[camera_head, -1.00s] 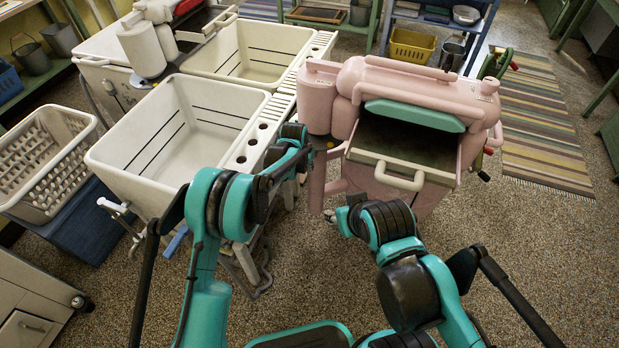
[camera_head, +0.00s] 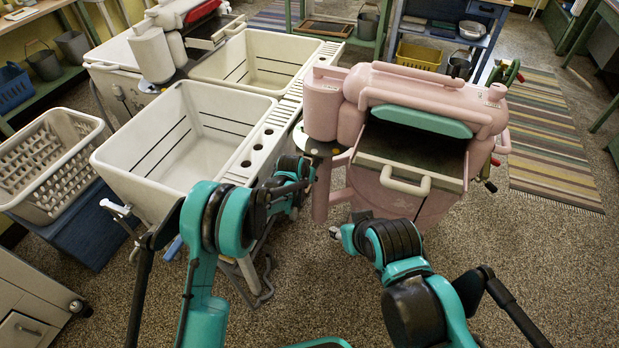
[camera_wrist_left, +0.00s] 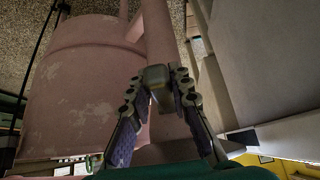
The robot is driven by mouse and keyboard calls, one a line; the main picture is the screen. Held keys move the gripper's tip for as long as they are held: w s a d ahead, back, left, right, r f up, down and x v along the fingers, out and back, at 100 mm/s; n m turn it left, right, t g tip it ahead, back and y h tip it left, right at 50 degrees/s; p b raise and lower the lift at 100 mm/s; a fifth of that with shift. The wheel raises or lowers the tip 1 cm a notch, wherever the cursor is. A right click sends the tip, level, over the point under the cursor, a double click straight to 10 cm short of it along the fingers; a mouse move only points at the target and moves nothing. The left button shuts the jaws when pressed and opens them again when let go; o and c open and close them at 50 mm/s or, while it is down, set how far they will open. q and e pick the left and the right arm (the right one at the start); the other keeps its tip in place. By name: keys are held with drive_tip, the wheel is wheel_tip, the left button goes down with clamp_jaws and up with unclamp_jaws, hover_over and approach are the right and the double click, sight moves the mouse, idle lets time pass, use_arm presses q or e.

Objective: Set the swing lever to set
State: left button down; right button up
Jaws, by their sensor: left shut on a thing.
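The pink wringer washer (camera_head: 400,195) stands right of the white tubs. A dark round plate with a small yellow mark (camera_head: 316,152) shows at its left side, below the wringer head. My left gripper (camera_head: 308,172) is beside this plate. In the left wrist view, my left gripper (camera_wrist_left: 161,88) is shut on a small grey-olive block, which I take for the swing lever's grip (camera_wrist_left: 157,76), in front of a pink post. The rest of the lever and any set marking are hidden or too small to read. My right gripper (camera_head: 336,233) is low in front of the washer, mostly hidden by its arm.
A white basket (camera_head: 50,165) sits on a blue box farther left.

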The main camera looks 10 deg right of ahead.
use_arm(q)
drive_tip(key=c, duration=1.4)
unclamp_jaws()
drive_tip(key=shift+f, duration=0.1)
drive_tip(key=shift+o, duration=0.2)
drive_tip(key=v, duration=1.2)
drive_tip(key=shift+w, duration=0.1)
drive_tip(key=s+a+r+n+y, duration=0.1)
drive_tip(key=s+a+r+n, duration=0.1)
drive_tip(key=s+a+r, duration=0.6)
drive_tip(key=s+a+r+n+y, duration=0.1)
drive_tip(key=s+a+r, duration=0.35)
drive_tip(key=a, duration=0.65)
drive_tip(key=s+a+n+y, duration=0.1)
drive_tip(key=s+a+n, duration=0.1)
drive_tip(key=s+a, duration=0.3)
drive_tip(key=s+a+n+t+y, duration=0.1)
drive_tip(key=s+a, duration=0.5)
drive_tip(key=s, duration=0.5)
drive_tip(key=shift+s+a+f+n, duration=0.2)
drive_tip(key=shift+a+f+n, duration=0.15)
drive_tip(key=shift+n, duration=0.05)
